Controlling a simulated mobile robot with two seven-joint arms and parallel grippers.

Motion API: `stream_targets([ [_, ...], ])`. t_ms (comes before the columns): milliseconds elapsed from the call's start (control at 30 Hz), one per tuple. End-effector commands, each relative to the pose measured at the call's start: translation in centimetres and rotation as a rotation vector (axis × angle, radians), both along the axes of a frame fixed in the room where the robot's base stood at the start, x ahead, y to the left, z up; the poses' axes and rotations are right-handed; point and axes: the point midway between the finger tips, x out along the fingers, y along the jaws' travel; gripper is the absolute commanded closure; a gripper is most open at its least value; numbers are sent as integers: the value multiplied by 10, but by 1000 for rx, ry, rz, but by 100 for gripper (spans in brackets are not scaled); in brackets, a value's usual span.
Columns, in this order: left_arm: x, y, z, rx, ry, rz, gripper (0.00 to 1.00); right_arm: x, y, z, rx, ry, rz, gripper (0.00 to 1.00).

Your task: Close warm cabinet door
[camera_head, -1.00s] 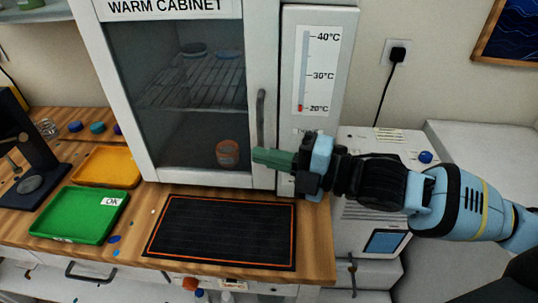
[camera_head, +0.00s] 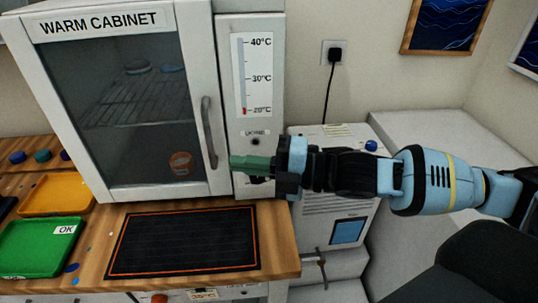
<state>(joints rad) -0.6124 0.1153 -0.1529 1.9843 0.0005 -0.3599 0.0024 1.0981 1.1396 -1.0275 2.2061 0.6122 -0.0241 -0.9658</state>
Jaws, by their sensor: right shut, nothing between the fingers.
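The warm cabinet (camera_head: 259,22) stands at the back of the bench. Its white-framed glass door (camera_head: 222,60) looks flush or nearly flush with the front; I cannot tell whether a small gap is left. The curved grey door handle (camera_head: 208,130) is on the door's right side. My right gripper (camera_head: 240,163) is shut and empty, its green fingers pointing left just right of the handle's lower end. It appears apart from the handle, in front of the cabinet's lower right panel. My left gripper is not in view.
Behind the glass are a wire shelf (camera_head: 130,112) and an orange jar (camera_head: 180,163). A black mat (camera_head: 185,240), a green tray (camera_head: 35,250) and a yellow tray (camera_head: 55,195) lie on the bench. A white machine (camera_head: 340,205) stands right of the cabinet, under my arm.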

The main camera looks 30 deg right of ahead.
Motion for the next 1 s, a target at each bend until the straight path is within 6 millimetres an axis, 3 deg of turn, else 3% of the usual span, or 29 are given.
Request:
stream_targets([
  [200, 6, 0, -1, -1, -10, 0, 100, 6, -29, 0, -2, -3, -3, 100],
  [433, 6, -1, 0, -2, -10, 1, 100, 9, -48, 1, -1, -4, -1, 100],
  [1000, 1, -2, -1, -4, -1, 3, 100, 9, -52, 0, 1, -1, 1, 100],
])
